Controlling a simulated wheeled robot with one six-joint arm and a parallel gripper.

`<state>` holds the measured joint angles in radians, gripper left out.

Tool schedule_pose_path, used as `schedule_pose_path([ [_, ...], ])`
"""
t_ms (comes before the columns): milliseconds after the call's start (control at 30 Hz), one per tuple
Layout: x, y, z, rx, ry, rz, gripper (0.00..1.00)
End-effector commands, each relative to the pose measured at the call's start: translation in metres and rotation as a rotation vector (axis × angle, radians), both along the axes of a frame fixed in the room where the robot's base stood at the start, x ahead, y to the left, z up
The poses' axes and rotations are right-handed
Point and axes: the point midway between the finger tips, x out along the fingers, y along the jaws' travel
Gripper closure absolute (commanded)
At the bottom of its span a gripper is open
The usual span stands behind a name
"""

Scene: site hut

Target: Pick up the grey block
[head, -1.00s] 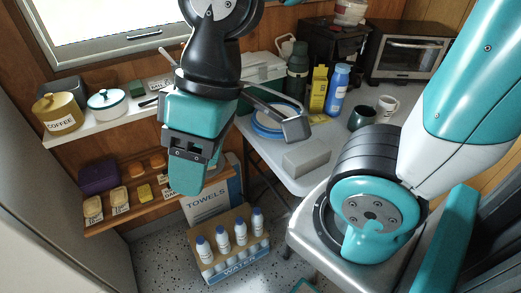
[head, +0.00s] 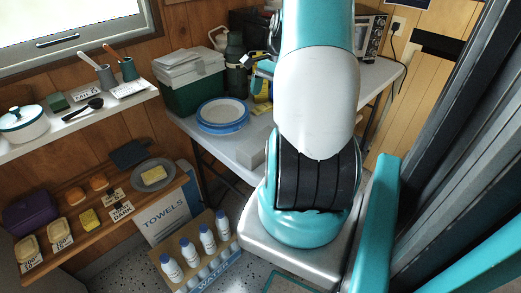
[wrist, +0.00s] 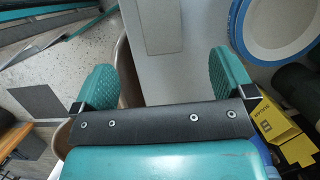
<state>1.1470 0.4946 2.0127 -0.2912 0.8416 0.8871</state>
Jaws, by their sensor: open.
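The grey block (head: 258,157) lies on the light table in the head view, mostly hidden behind my arm. In the wrist view a plain grey block (wrist: 160,28) shows beyond and between my fingertips, close in colour to the tabletop. My gripper (wrist: 162,82) is open, with its teal finger pads spread apart and nothing clearly held between them. How far the pads are above the block is hard to tell. In the head view my arm hides most of the gripper.
Blue-rimmed plates (head: 222,114) stack on the table beside the block. A green cool box (head: 190,85) and a dark green flask (head: 237,65) stand behind. A yellow carton (wrist: 285,130) is close to my gripper's right. Bottles in a crate (head: 207,238) stand on the floor.

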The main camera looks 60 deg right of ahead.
Motion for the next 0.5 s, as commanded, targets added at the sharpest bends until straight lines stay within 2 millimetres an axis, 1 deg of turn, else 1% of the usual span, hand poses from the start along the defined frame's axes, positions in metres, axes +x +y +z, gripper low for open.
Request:
schedule_pose_path([
  [33,-0.004,-0.002,-0.006,0.006,0.006,-0.019,0.0],
  [100,-0.005,-0.001,-0.015,0.009,0.008,-0.028,0.0],
  [167,-0.004,0.003,-0.026,0.011,0.01,-0.027,0.0],
  [400,0.001,0.02,-0.079,0.01,0.009,-0.023,0.0],
  [500,0.003,0.025,-0.097,0.009,0.008,-0.023,0.0],
])
